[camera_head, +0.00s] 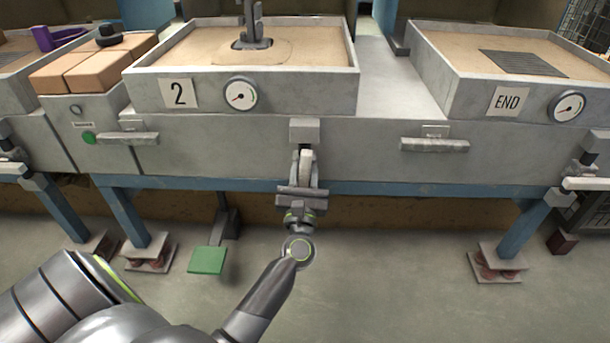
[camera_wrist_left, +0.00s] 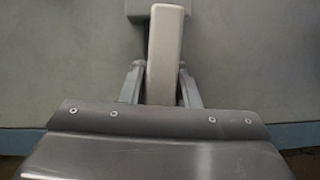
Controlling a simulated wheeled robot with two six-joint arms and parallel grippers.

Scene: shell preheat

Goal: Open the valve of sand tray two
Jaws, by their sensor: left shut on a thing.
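Sand tray two (camera_head: 205,92) is a grey metal box of sand with a "2" label (camera_head: 179,94) and a round gauge (camera_head: 240,94) on its front. Its valve handle (camera_head: 306,160) hangs straight down from a grey block (camera_head: 304,130) below the tray. My left gripper (camera_head: 305,178) is shut on this handle from below. In the left wrist view the pale handle (camera_wrist_left: 164,50) stands upright between the two fingers (camera_wrist_left: 160,88). The fingers hide the handle's lower edges. My right gripper is not in view.
The END tray (camera_head: 470,85) stands to the right, with a crosswise bar handle (camera_head: 435,145) below it. Another crosswise bar (camera_head: 127,138) is at the left, near a green button (camera_head: 89,138). A green pedal (camera_head: 207,260) is near the floor. Blue table legs (camera_head: 127,217) stand below.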

